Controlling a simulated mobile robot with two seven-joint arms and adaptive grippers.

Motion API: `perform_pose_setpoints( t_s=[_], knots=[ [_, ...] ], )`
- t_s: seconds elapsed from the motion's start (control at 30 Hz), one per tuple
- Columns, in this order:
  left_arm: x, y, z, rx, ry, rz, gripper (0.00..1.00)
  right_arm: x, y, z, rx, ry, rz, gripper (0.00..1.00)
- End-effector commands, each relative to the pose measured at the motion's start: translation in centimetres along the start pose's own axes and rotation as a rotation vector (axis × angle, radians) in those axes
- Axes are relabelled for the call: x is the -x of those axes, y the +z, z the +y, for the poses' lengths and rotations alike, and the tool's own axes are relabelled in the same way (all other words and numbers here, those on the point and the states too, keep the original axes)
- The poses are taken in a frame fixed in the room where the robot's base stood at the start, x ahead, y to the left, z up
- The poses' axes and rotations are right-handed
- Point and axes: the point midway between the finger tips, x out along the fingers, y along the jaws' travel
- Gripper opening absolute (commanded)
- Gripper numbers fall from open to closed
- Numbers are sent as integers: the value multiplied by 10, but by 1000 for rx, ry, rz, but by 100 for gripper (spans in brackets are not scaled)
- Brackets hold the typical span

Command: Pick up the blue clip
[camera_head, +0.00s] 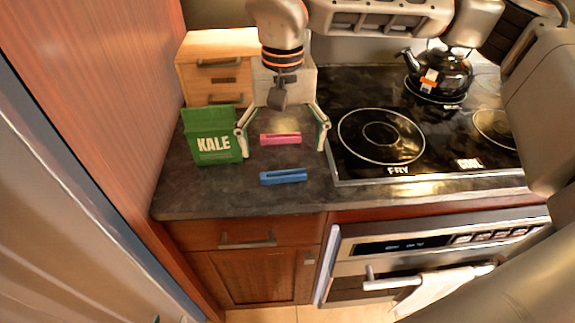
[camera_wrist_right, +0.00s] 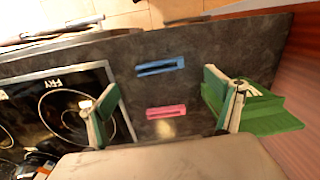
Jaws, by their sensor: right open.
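The blue clip (camera_head: 284,177) lies flat on the dark countertop (camera_head: 200,195) near its front edge. In the right wrist view the blue clip (camera_wrist_right: 160,66) shows beyond the pink clip. My right gripper (camera_head: 282,146) is wide open and empty, pointing down above the counter. In the head view its fingers are on either side of the pink clip (camera_head: 280,139), and the blue clip lies nearer the front. In the right wrist view the open fingers (camera_wrist_right: 160,88) frame the space around both clips, touching neither. My left gripper is not in view.
A green KALE packet (camera_head: 214,136) stands close to the left of the right gripper. A small wooden drawer box (camera_head: 215,66) is behind it. The stovetop (camera_head: 440,160) with a black kettle (camera_head: 441,72) is to the right. The counter around the blue clip is clear.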

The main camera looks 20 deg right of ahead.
Motion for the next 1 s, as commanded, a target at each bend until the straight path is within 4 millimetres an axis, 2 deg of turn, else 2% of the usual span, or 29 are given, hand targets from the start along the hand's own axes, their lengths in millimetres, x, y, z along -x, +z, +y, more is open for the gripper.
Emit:
perform_pose_setpoints(
  t_s=[0.07,0.17,0.43,0.7,1.0],
  knots=[
    [0,0,0,0,0,0,40,2,-4,4,1,13,15,91],
    [0,0,0,-1,0,0,40,-4,-5,6,3,18,17,91],
    [0,1,-1,-3,-1,-1,40,-32,-4,4,3,16,14,91],
    [1,-1,-2,-4,-1,-1,40,-68,-3,2,2,16,14,91],
    [1,-1,-2,-3,-1,-1,40,-74,-4,2,2,15,17,91]
  ],
)
